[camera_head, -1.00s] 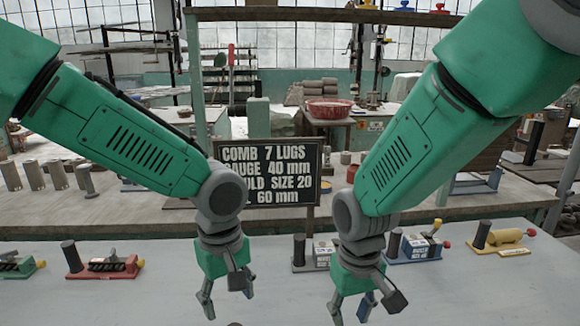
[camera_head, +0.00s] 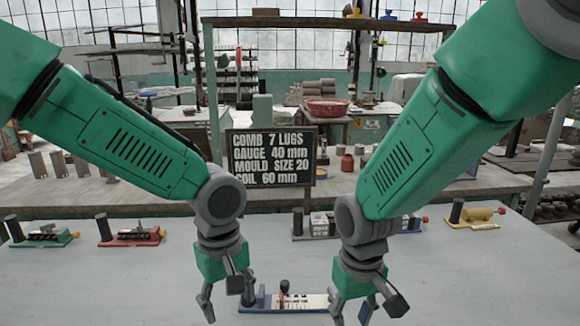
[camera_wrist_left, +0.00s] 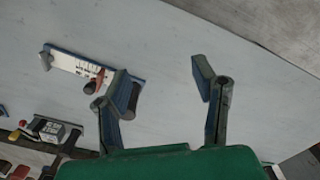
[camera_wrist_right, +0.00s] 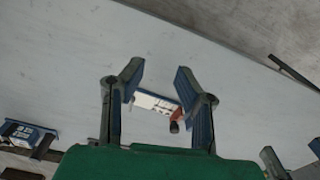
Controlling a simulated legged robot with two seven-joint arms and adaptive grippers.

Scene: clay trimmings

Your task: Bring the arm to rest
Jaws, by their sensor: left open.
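My left gripper (camera_head: 226,295) hangs over the pale table (camera_head: 90,290) in the head view. Its fingers are apart with nothing between them, as the left wrist view (camera_wrist_left: 165,85) also shows. My right gripper (camera_head: 365,306) hangs to its right, also open and empty in the right wrist view (camera_wrist_right: 158,80). Both arms bend down at the wrists.
Along the table's far side stand a green fixture (camera_head: 40,236), a red fixture (camera_head: 130,236) and a yellow fixture (camera_head: 478,217). Another lies partly behind my right arm. A dark lettered sign (camera_head: 271,157) stands behind the table. The left front of the table is clear.

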